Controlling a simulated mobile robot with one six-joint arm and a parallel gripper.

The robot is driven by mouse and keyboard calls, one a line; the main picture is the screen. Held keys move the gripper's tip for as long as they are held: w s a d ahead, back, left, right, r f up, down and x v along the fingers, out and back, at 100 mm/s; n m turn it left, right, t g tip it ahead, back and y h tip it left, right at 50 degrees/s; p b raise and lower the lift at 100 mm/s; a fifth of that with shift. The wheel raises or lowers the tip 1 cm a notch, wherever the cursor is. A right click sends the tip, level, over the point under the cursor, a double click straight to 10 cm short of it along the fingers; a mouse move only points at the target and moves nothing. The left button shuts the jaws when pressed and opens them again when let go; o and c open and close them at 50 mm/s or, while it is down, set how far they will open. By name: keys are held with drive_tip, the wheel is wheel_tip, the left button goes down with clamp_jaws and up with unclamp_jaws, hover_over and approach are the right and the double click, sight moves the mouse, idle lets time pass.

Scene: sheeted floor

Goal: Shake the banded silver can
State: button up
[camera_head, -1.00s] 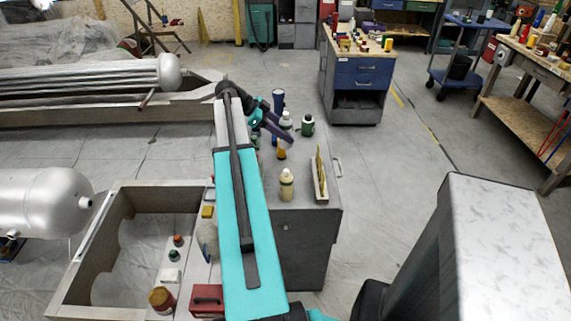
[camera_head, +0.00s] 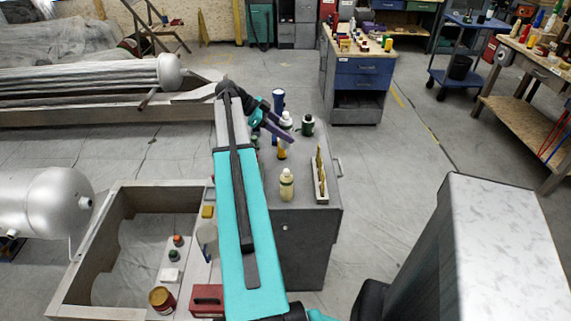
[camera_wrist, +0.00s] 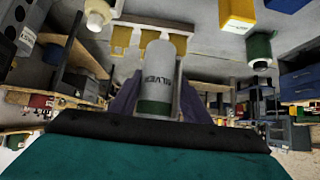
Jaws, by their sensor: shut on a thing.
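The banded silver can (camera_wrist: 158,72) is between my gripper's purple fingers in the wrist view. It is pale grey, with dark "SILVER" lettering and a dark green band at its near end. My gripper (camera_wrist: 157,98) is shut on it. In the head view my gripper (camera_head: 281,128) is over the far part of the grey cabinet top, and the can's pale body (camera_head: 286,118) shows beside the purple fingers. The fingers and arm hide part of it, and I cannot tell how far it is above the top.
On the grey cabinet (camera_head: 300,245) stand a cream bottle (camera_head: 286,186), a dark green can (camera_head: 307,126), a blue can (camera_head: 278,100), a yellow item (camera_head: 282,150) and a narrow tray (camera_head: 325,190). An open crate (camera_head: 90,235) lies at left.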

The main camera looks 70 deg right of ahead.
sight(286, 121)
wheel_tip(286, 121, up, 4)
drive_tip(key=shift+r, duration=0.2)
wheel_tip(286, 121, down, 7)
drive_tip(key=shift+f, duration=0.15)
wheel_tip(286, 121, up, 7)
drive_tip(key=shift+r, duration=0.15)
wheel_tip(286, 121, down, 7)
drive_tip(key=shift+f, duration=0.15)
wheel_tip(286, 121, up, 7)
drive_tip(key=shift+r, duration=0.15)
drive_tip(key=shift+f, duration=3.65)
